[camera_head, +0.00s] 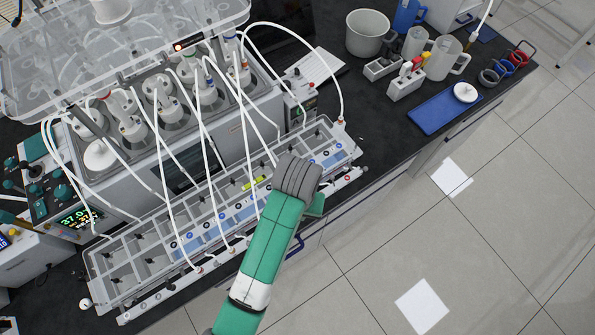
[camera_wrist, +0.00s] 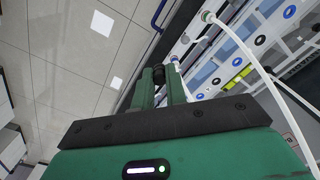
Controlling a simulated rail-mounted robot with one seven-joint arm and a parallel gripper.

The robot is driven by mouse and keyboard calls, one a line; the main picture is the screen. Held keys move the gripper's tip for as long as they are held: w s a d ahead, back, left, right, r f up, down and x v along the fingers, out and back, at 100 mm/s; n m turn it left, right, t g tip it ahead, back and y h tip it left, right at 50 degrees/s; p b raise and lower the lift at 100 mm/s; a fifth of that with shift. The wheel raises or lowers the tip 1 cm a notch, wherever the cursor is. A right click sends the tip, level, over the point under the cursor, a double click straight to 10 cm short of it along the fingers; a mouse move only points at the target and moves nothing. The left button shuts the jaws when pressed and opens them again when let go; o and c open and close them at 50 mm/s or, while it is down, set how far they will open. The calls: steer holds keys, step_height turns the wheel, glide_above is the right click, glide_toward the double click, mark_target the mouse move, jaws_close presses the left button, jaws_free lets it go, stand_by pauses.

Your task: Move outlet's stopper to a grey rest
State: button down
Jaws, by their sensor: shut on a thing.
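In the wrist view my gripper (camera_wrist: 159,82) is shut on a small dark stopper (camera_wrist: 158,74), held between its fingertips. In the head view my wrist hides the fingertips and the stopper. The fingertips are beside the front rail of the long grey rack (camera_head: 125,272). In the wrist view small grey pegs (camera_wrist: 184,39) stand on that rail, close to the fingertips; I cannot tell which are the grey rests. A white tube ends at a fitting (camera_wrist: 207,16) on the rail. I cannot tell which outlet the stopper belongs to.
Several white tubes (camera_head: 207,190) arch from the reactor bottles (camera_head: 163,98) to the rack, close to my arm. A blue tray (camera_head: 432,110), a grey bucket (camera_head: 367,33) and jugs (camera_head: 447,58) stand on the dark bench at right. The floor (camera_head: 440,240) beside the bench is clear.

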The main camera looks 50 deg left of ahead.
steer(key=shift+r+p, duration=0.9)
steer(key=shift+p, duration=0.35)
